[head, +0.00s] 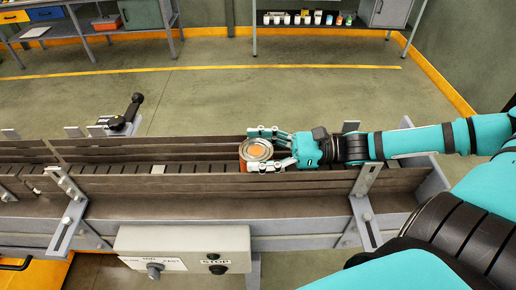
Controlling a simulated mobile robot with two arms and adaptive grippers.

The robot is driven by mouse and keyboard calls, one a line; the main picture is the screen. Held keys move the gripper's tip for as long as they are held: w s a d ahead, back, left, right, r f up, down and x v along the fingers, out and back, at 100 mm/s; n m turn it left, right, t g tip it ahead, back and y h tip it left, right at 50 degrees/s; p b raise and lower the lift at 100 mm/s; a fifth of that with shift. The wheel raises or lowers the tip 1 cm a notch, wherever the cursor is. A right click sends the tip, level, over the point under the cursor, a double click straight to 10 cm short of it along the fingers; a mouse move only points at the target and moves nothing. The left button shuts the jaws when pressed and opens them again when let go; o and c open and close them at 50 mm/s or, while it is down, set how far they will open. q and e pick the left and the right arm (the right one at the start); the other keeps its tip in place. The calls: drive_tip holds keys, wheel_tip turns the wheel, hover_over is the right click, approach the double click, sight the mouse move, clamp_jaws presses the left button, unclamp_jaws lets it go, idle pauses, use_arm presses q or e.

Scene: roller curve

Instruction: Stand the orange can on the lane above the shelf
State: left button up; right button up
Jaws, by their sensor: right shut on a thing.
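The orange can (257,153) is seen from above, with a silver rim and an orange patch on its top. It is upright, in the lane (125,170) between the side rails. My right gripper (266,148) comes in from the right with its fingers on both sides of the can, shut on it. I cannot tell whether the can's base touches the lane, since the near rail hides its lower part. A flat shelf-like ledge (180,207) runs along the front below the near rail. My left gripper is not in view.
Metal brackets (366,188) rise along the near rail, and a black lever (132,108) stands at the back left. A control box (185,246) hangs at the front. The lane left of the can is mostly clear. Workbenches stand far behind, beyond open floor.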

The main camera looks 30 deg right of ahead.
drive_tip(key=shift+a+f, duration=0.1)
drive_tip(key=o, duration=1.1)
drive_tip(key=shift+o, duration=0.2)
drive_tip(key=shift+s+d+g, duration=0.3)
drive_tip(key=shift+s+d, duration=0.15)
drive_tip(key=shift+s, duration=0.1)
drive_tip(key=b+v, duration=0.1)
drive_tip(key=v, duration=0.9)
drive_tip(key=shift+d, duration=0.4)
